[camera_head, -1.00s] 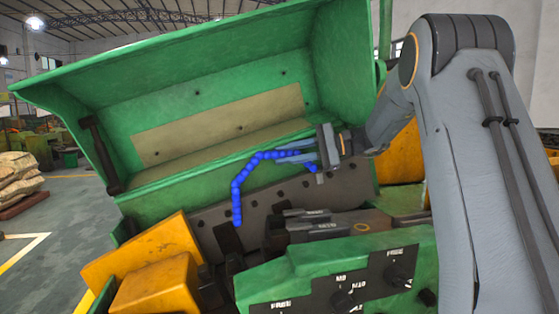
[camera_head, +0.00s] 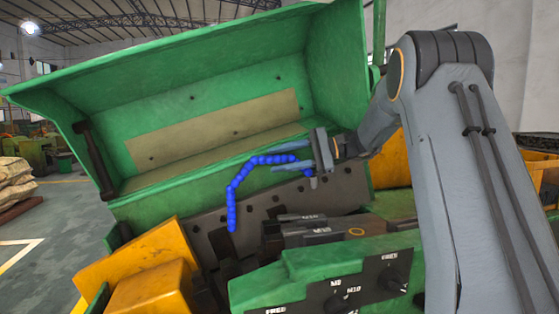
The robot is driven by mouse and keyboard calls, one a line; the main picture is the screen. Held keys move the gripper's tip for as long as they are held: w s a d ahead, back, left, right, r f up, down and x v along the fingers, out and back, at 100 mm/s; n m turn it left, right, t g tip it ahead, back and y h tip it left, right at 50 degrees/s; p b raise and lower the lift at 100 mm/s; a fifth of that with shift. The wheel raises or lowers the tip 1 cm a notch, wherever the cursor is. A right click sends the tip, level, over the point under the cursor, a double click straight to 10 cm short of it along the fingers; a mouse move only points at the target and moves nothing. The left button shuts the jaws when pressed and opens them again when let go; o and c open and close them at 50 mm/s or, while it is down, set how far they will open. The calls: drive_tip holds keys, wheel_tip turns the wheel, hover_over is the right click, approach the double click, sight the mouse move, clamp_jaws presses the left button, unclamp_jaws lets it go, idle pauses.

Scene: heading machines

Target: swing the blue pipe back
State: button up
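The blue pipe (camera_head: 236,186) is a segmented, bent hose. Its free end hangs down at the left, and it rises and bends right towards my gripper. My gripper (camera_head: 283,158) reaches in from the right, its fingers pointing left. The fingers look spread, one above and one below the upper run of the pipe. The pipe passes between or just behind them; I cannot tell whether they touch it. The pipe's base is partly hidden near the gripper.
A raised green cover (camera_head: 215,85) stands open behind the pipe. A dark plate (camera_head: 345,187) and metal blocks lie below. A green control panel (camera_head: 300,275) with knobs is in front. Yellow-orange housings (camera_head: 135,258) stand at the lower left. Open floor lies at the far left.

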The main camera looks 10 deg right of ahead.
drive_tip(key=shift+b+v, duration=1.3)
drive_tip(key=shift+v, duration=2.55)
